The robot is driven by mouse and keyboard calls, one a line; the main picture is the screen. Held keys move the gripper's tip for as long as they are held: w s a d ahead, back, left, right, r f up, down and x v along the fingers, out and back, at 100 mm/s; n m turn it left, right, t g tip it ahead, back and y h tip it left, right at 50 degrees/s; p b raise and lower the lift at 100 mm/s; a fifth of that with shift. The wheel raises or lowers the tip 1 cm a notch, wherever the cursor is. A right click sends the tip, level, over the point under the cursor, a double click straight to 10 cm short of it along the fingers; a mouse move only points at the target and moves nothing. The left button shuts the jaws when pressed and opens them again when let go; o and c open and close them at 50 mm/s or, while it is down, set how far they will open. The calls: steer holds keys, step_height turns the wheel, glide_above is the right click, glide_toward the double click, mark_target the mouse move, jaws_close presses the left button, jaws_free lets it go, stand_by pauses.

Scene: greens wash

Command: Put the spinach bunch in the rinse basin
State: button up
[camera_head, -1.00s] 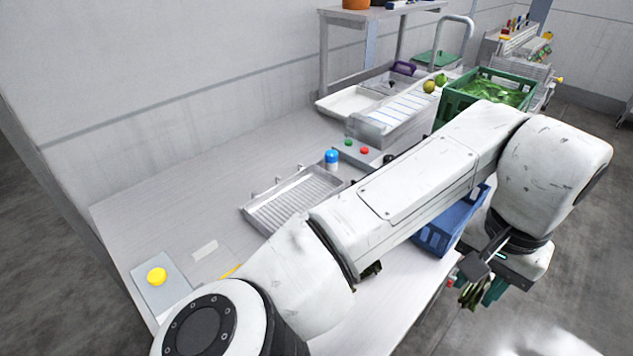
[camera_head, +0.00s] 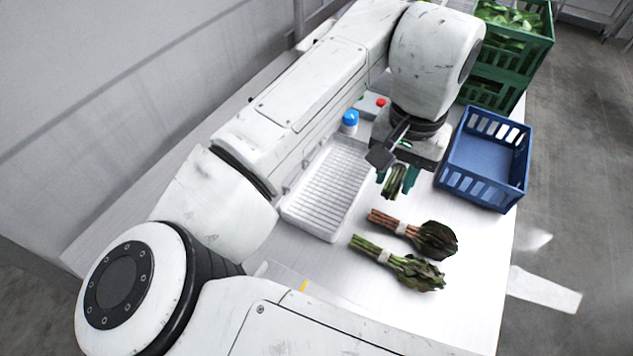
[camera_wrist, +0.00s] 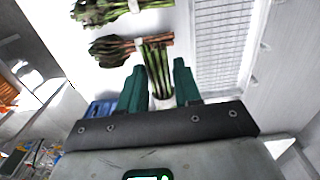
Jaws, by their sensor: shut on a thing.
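My gripper (camera_head: 396,180) hangs above the worktop, between the ribbed tray and the blue crate. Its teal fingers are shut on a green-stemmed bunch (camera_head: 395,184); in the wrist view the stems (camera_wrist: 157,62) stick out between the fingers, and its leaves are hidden. I cannot tell for sure that this is the spinach bunch. A reddish-stemmed bunch (camera_head: 412,231) and another green-stemmed bunch (camera_head: 397,262), both banded with dark leaves, lie on the worktop in front of the gripper. The basin area at the back is hidden behind my arm.
The white ribbed tray (camera_head: 300,214) lies left of the gripper, with a blue-capped container (camera_head: 350,120) behind it. An empty blue crate (camera_head: 461,190) stands at the worktop's right edge. Green crates (camera_head: 548,48) with leaves stand at the back right.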

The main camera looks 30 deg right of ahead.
steer(key=w+a+f, duration=0.3)
steer(key=w+a, duration=0.2)
steer(key=w, duration=0.1)
steer(key=p, duration=0.1)
glide_above(321, 206)
steer(key=s, duration=0.1)
steer(key=f, duration=0.2)
steer(key=d+f, duration=0.1)
steer(key=f, duration=0.1)
steer(key=shift+f, duration=0.15)
steer(key=shift+w+a+f, duration=0.45)
steer(key=shift+w+f, duration=0.05)
steer(key=shift+f, duration=0.3)
steer(key=shift+f+p, duration=0.4)
steer(key=shift+f, duration=1.3)
steer(key=shift+f, duration=0.15)
steer(key=o, duration=1.1)
steer(key=shift+c, duration=0.2)
steer(key=shift+a, duration=0.1)
